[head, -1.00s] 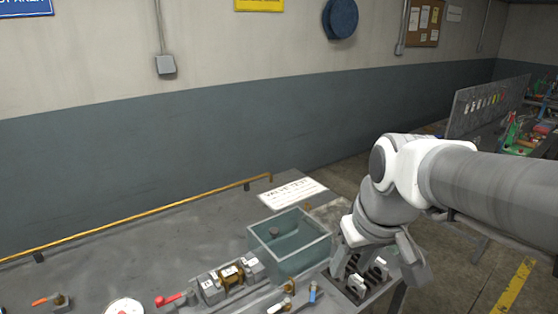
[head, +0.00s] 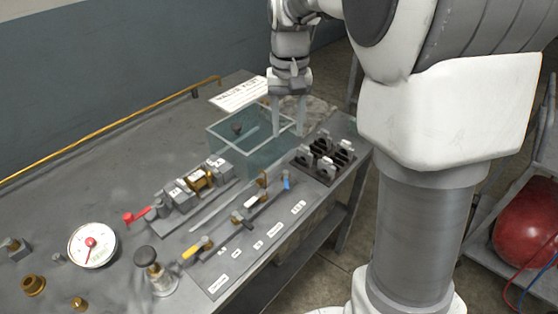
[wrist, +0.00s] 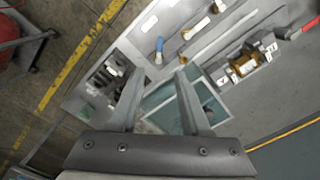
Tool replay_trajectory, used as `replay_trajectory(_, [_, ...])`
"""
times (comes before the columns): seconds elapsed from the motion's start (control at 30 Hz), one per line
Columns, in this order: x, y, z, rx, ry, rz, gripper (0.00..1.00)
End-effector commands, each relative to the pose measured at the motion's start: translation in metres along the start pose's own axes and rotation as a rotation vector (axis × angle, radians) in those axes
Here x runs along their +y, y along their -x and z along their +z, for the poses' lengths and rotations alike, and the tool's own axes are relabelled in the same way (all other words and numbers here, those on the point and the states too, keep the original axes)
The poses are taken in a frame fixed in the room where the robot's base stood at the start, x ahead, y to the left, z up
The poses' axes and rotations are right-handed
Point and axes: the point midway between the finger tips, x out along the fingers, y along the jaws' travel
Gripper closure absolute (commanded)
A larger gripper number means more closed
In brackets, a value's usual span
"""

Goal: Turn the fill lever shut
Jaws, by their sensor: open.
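Several small valve levers sit on the bench panel; their labels are too small to read, so I cannot tell which is the fill lever. The blue one also shows in the wrist view (wrist: 159,46). A red-handled lever (head: 136,216) sits left of the clamped brass valve (head: 200,178). My gripper (head: 288,131) is open and empty, pointing down over the right side of the glass tank, apart from the levers.
The clear-walled tank (head: 222,139) stands at the back of the bench (head: 115,160). A dark slotted rack (head: 311,172) is at the right edge. A dial gauge (head: 92,245) and a black-knobbed pump (head: 150,270) stand at the left. A yellow pipe (head: 110,132) runs along the back.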

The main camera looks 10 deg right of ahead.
Motion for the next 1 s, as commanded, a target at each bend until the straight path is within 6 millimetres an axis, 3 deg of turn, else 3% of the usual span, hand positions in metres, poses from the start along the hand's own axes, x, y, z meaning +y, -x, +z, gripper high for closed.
replay_trajectory(0.6, [0.0, -0.131, 0.001, -0.003, 0.002, 0.0, 0.53])
replay_trajectory(0.8, [0.0, -0.154, 0.001, -0.001, 0.003, 0.001, 0.53])
replay_trajectory(1.0, [0.0, -0.161, 0.001, 0.0, 0.002, 0.0, 0.53])
